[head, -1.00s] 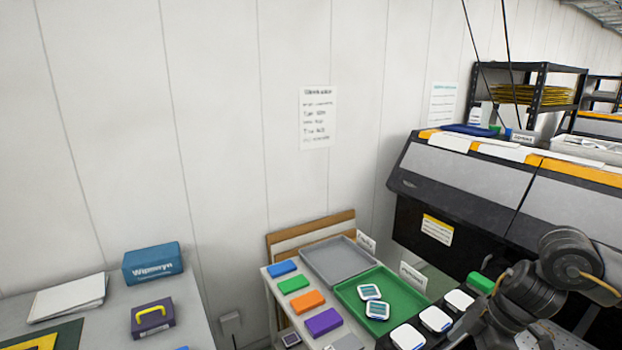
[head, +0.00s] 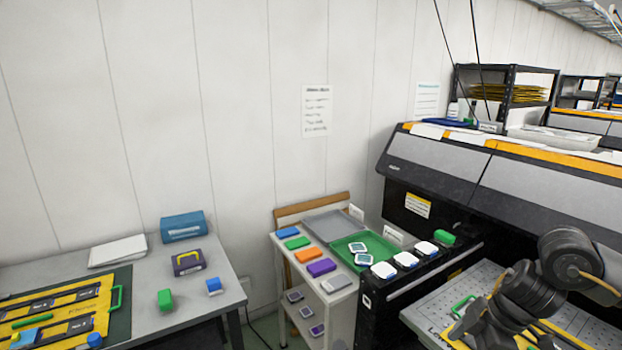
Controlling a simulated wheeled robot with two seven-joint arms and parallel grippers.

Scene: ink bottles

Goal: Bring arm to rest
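My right arm (head: 560,265) comes in at the lower right, its dark links bent over the grey printer bed. Its gripper (head: 468,325) is dark and small against the bed, and its fingers cannot be made out clearly. I see nothing clearly held in it. My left arm and gripper are out of view. A green tray (head: 341,249) on the white cart holds two white-and-teal pieces (head: 359,247). Several white-topped pieces (head: 405,259) and a green one (head: 444,238) line the black printer edge.
The large printer (head: 500,180) fills the right side. The cart (head: 340,308) carries blue, green, orange, purple and grey blocks and a grey tray (head: 325,226). The left table (head: 222,298) bears a yellow frame (head: 60,310), a blue box (head: 183,227) and a purple case (head: 188,262). A floor gap separates table and cart.

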